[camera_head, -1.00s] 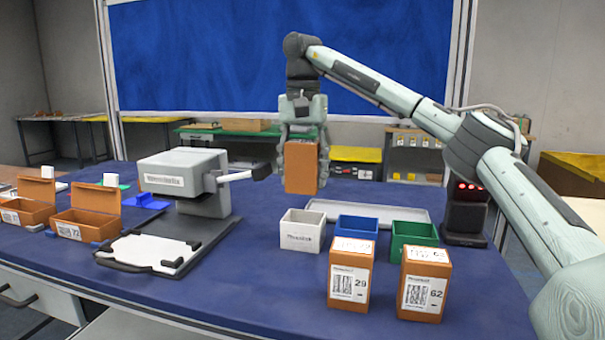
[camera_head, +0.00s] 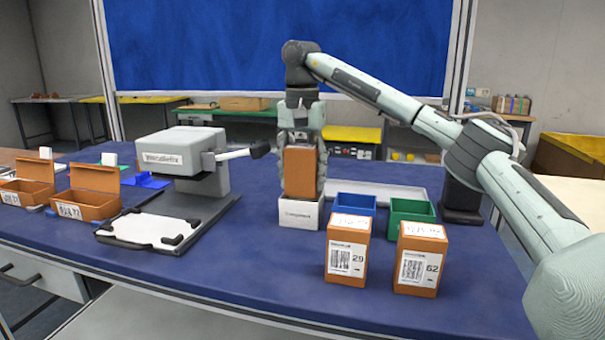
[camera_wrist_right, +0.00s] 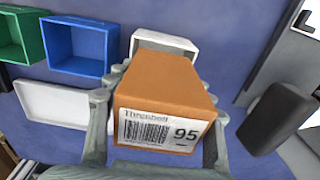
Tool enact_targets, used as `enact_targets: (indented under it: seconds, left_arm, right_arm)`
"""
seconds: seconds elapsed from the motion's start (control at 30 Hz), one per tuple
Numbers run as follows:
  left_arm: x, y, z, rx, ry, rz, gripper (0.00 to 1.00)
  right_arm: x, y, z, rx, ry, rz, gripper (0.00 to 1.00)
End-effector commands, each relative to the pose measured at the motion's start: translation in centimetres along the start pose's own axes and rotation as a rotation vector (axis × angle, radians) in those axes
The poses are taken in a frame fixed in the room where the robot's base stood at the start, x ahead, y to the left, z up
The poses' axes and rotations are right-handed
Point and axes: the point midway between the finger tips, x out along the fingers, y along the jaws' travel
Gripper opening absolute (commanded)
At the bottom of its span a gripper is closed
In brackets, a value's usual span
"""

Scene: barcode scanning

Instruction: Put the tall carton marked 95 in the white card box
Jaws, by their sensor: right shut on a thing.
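My right gripper (camera_head: 302,160) is shut on the tall orange carton marked 95 (camera_head: 300,172). In the right wrist view the carton (camera_wrist_right: 165,90) sits between the fingers, its label with a barcode and 95 facing the camera. In the head view the carton is upright over the white card box (camera_head: 300,214), its lower end at or just behind the box's front rim. Whether its bottom is inside the box is hidden. The white box (camera_wrist_right: 165,40) shows partly behind the carton in the wrist view. My left gripper is not in view.
Blue (camera_head: 356,205) and green (camera_head: 411,211) boxes stand right of the white box, with a pale tray (camera_head: 380,192) behind. Orange cartons marked 29 (camera_head: 347,250) and 62 (camera_head: 421,260) stand in front. A scanner-like machine (camera_head: 183,160) is at left, near orange open bins (camera_head: 85,200).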

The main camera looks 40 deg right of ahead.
Motion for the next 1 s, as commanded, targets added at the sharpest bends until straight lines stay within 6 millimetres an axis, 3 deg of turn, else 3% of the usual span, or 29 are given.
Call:
enact_targets:
  seconds: [0.1,0.13,0.3,0.67,1.0]
  left_arm:
    - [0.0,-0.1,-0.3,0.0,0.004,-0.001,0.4]
    - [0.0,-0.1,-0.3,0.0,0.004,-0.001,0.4]
    - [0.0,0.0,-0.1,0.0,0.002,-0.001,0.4]
    - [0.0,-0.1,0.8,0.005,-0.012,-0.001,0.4]
    - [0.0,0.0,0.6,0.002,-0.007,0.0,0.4]
  right_arm:
    - [-0.1,0.0,0.0,0.0,0.0,-0.001,0.15]
    - [-0.1,0.0,0.0,0.0,0.0,-0.001,0.56]
    - [-0.1,0.0,0.0,0.0,0.0,0.0,0.77]
    - [-0.3,0.0,0.0,0.0,0.0,0.0,0.77]
    - [-6.1,0.0,-0.1,0.002,0.005,-0.002,0.77]
